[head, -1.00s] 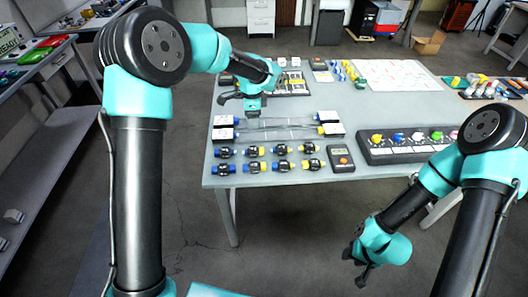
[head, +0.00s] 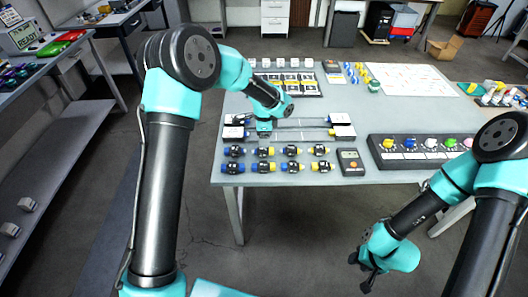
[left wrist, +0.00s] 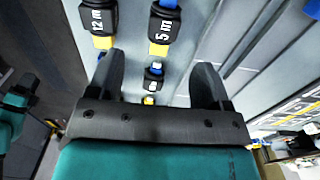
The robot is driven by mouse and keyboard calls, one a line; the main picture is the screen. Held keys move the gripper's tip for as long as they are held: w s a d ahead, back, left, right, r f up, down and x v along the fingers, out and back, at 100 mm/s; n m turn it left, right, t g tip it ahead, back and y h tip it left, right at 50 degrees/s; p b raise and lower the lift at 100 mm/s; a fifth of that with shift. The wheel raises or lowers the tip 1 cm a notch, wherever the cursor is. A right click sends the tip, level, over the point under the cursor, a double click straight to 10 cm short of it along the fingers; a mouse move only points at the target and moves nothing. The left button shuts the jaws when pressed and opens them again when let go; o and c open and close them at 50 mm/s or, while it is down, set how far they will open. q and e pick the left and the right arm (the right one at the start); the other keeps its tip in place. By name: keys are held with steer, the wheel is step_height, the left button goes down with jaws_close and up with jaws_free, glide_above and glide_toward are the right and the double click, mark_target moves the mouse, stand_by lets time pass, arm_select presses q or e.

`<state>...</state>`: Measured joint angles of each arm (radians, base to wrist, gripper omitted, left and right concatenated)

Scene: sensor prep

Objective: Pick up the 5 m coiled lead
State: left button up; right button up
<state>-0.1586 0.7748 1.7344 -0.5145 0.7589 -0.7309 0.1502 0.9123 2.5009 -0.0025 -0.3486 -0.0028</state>
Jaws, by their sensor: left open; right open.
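The 5 m coiled lead (left wrist: 164,28) is black with a white "5 m" label, a blue end and a yellow end. It lies at the top of the left wrist view, beyond my left fingertips. A similar lead marked "12 m" (left wrist: 97,18) is left of it. In the head view the labels are too small to read. My left gripper (head: 264,137) is over the back row of leads; its open fingers (left wrist: 158,75) also show in the left wrist view, with nothing held. My right gripper (head: 364,275) is open and empty, off the table's front.
Several similar leads (head: 291,151) stand in two rows near the table's front edge. Strips between white-ended blocks (head: 341,132) lie behind, and a panel with coloured knobs (head: 421,146) is at right.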

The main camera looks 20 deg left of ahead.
mark_target(264, 149)
arm_select(q)
steer(key=shift+f, duration=1.45)
steer(key=shift+w+f, duration=0.2)
steer(key=shift+f, duration=2.4)
steer(key=c, duration=1)
steer(key=shift+c, duration=0.2)
